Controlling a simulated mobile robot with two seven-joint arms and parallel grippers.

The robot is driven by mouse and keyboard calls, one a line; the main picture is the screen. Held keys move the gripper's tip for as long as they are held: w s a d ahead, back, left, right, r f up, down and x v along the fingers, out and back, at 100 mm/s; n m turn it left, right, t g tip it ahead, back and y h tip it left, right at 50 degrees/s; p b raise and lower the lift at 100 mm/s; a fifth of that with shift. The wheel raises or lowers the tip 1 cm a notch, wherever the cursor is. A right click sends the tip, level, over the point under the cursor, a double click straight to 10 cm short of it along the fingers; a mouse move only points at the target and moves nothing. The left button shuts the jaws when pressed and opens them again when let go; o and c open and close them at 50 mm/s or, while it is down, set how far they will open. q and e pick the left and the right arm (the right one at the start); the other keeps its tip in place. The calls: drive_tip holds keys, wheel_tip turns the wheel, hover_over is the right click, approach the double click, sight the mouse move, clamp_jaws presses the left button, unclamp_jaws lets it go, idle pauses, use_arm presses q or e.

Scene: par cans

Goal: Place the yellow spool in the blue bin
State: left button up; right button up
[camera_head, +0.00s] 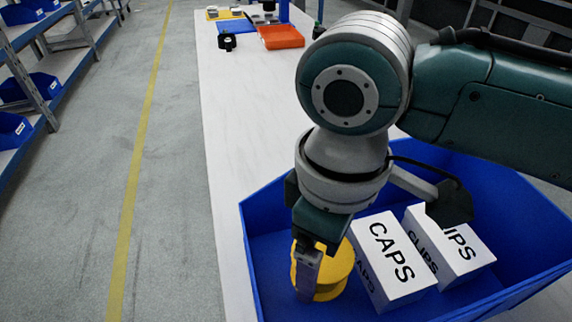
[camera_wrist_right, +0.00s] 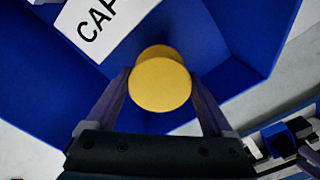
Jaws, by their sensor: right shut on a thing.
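The yellow spool (camera_head: 337,275) is low inside the blue bin (camera_head: 528,215), near its left wall and left of a white box. My right gripper (camera_head: 308,280) points down into the bin and is shut on the spool. In the right wrist view the spool (camera_wrist_right: 160,84) sits between the two fingers of the gripper (camera_wrist_right: 160,95), with the blue bin (camera_wrist_right: 205,35) behind it. I cannot tell whether the spool touches the bin floor. My left gripper is not in view.
A white CAPS box (camera_head: 389,262) and a white CLIPS box (camera_head: 450,245) stand in the bin to the right of the spool. The white table (camera_head: 245,115) is clear behind the bin. An orange tray (camera_head: 281,37) lies at its far end.

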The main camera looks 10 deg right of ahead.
sight(320, 274)
wheel_tip(320, 274, down, 4)
drive_tip(key=shift+b, duration=0.7)
drive_tip(key=shift+f, duration=0.2)
drive_tip(key=o, duration=1.3)
